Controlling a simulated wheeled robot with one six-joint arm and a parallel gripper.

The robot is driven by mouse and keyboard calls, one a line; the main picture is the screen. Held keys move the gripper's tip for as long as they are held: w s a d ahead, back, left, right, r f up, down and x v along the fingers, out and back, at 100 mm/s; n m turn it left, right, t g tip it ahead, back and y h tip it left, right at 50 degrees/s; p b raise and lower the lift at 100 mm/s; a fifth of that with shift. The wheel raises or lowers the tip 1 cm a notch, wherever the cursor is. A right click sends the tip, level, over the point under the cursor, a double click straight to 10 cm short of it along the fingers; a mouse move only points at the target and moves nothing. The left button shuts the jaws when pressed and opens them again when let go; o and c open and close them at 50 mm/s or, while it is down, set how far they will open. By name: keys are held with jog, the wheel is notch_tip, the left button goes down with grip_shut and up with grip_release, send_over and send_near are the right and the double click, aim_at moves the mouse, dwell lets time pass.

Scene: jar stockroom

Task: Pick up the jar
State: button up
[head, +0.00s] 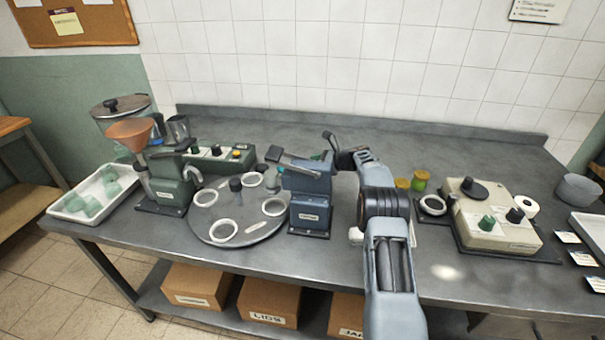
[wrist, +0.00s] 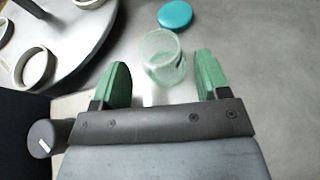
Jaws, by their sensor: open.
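In the wrist view a clear, greenish glass jar (wrist: 160,50) without a lid stands on the grey bench. My gripper (wrist: 161,62) is open, with one green finger on each side of the jar in the picture. A gap shows on both sides, and neither finger touches it. I cannot tell how far the fingertips are above or short of it. A round teal lid (wrist: 175,14) lies on the bench just beyond the jar. In the head view my gripper is mostly hidden behind the blue machine, and I cannot make out the jar clearly there.
A grey turntable (head: 207,228) with white rings stands close by on the left in the wrist view. The blue machine (head: 310,212) stands beside it. A filling machine (head: 166,178) and a white tray (head: 70,208) are farther left. Bench at the wrist view's right is clear.

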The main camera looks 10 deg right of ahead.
jog(key=shift+x, duration=2.25)
jog(key=shift+c, duration=0.2)
jog(key=c, duration=0.6)
